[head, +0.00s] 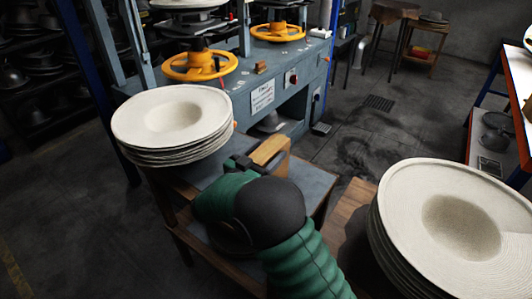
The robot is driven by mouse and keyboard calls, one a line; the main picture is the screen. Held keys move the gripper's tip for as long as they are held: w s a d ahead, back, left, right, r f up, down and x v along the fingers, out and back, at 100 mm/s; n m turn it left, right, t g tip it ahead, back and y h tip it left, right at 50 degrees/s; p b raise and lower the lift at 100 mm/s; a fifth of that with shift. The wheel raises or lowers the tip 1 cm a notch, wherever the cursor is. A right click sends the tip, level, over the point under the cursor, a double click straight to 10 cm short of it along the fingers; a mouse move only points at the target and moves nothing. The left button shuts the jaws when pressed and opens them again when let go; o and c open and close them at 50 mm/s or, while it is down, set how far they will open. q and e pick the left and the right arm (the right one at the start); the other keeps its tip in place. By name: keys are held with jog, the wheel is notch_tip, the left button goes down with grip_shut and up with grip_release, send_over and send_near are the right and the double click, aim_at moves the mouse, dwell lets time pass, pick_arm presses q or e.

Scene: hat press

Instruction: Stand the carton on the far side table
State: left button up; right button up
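A tan, box-shaped thing (271,151), which looks like the carton, is at the grey-topped side table (308,187) in the middle of the head view. My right gripper (240,163) is just left of it and close to it. The wrist and green arm hide the fingertips and the lower part of the tan box. I cannot tell whether the fingers are shut on it, or whether it rests on the top. My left gripper is not in view.
A stack of cream hat blanks (170,118) stands on the left of the grey top. Another stack (455,220) is on a wooden surface at right. The blue press (262,97) with yellow handwheels stands behind. Small tables (418,61) are far back; open floor lies between.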

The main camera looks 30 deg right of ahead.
jog(key=shift+d, duration=0.1)
jog(key=p+v, duration=0.1)
jog(key=v, duration=1.1)
